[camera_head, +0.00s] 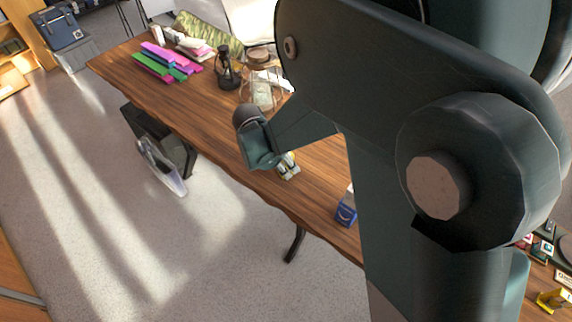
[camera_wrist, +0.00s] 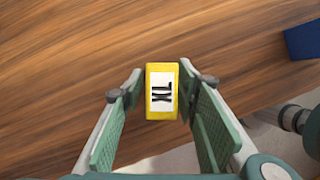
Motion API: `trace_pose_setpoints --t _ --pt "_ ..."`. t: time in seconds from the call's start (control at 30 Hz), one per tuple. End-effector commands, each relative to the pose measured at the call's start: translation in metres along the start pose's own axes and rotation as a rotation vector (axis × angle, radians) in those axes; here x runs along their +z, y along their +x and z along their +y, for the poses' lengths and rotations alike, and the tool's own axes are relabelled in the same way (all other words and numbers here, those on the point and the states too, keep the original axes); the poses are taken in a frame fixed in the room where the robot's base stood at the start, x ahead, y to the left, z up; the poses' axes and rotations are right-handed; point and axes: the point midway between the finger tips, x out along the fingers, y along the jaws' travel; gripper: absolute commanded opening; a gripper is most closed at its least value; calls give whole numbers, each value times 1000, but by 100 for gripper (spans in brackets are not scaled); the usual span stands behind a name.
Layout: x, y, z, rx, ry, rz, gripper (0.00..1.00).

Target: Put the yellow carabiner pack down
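The yellow carabiner pack (camera_wrist: 162,91) is a small yellow box with a white label and black lettering. In the wrist view it stands between the tips of my gripper (camera_wrist: 162,72), with narrow strips of wood showing between it and the fingers. My fingers look open around it rather than pressed on its sides. In the head view the pack (camera_head: 288,166) shows small and partly hidden beside my gripper, at the front edge of the wooden table (camera_head: 315,190). Whether its underside touches the wood is hidden.
A blue box (camera_head: 347,208) stands to the right on the table; it also shows in the wrist view (camera_wrist: 304,40). A dark lantern (camera_head: 228,72) and pink and green bars (camera_head: 165,62) lie further left. A dark crate (camera_head: 165,145) stands on the floor. My arm covers the right side.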

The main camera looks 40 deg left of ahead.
Motion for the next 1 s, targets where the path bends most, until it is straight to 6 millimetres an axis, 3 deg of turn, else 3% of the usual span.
trace_pose_setpoints --t 0.33,0.47,1.0 --pt "2 -4 0 0 0 0 31" --pt "1 -15 0 0 -1 0 31" --pt "1 -95 0 1 -1 0 31"
